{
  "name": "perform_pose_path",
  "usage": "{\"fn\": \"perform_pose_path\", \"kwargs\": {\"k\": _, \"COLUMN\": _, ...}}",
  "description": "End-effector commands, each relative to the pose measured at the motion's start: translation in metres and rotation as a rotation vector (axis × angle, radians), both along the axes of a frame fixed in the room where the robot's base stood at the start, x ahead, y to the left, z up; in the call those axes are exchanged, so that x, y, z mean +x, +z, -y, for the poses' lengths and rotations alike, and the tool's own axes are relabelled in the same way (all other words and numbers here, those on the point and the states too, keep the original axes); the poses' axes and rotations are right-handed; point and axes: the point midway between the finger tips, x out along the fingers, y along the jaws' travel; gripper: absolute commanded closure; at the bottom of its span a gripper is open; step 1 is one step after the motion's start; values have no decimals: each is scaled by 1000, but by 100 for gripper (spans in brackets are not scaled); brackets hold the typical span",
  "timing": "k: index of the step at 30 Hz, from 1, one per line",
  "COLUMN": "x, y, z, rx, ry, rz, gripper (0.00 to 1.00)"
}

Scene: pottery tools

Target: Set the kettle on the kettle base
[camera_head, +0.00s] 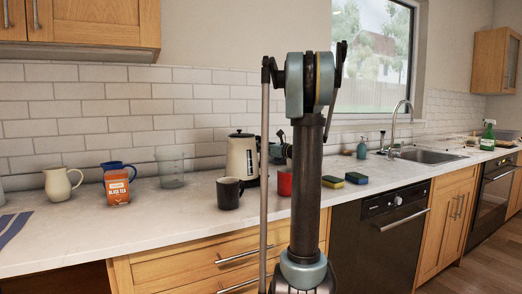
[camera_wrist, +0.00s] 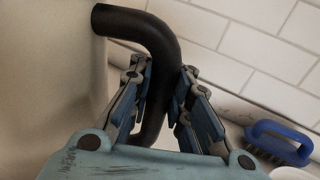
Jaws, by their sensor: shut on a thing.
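The cream kettle (camera_head: 242,158) with a dark lid and black handle is upright at the counter's back, left of my arm. In the wrist view its body (camera_wrist: 45,65) fills the left side and its curved black handle (camera_wrist: 150,35) runs down between my fingers. My gripper (camera_wrist: 162,78) is shut on that handle. In the head view my arm hides part of the gripper and the space right of the kettle. I cannot make out the kettle base, nor tell whether the kettle touches the counter.
A black mug (camera_head: 229,193) stands close in front of the kettle, and a red mug (camera_head: 285,181) is partly behind my arm. A glass jug (camera_head: 170,170), tea box (camera_head: 117,188) and cream pitcher (camera_head: 60,184) are left. A blue brush (camera_wrist: 280,142) shows in the wrist view.

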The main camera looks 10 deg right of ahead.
Motion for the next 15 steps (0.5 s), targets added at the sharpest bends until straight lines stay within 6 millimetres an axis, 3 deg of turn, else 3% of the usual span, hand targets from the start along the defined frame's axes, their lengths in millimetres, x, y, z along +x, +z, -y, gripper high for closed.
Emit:
{"fn": "perform_pose_path", "kwargs": {"k": 1, "x": 0, "y": 0, "z": 0, "rx": 2, "ry": 0, "rz": -1, "gripper": 85}}
{"fn": "perform_pose_path", "kwargs": {"k": 3, "x": 0, "y": 0, "z": 0, "rx": 1, "ry": 0, "rz": 0, "gripper": 73}}
{"fn": "perform_pose_path", "kwargs": {"k": 15, "x": -3, "y": -1, "z": 2, "rx": -3, "ry": -1, "rz": 0, "gripper": 73}}
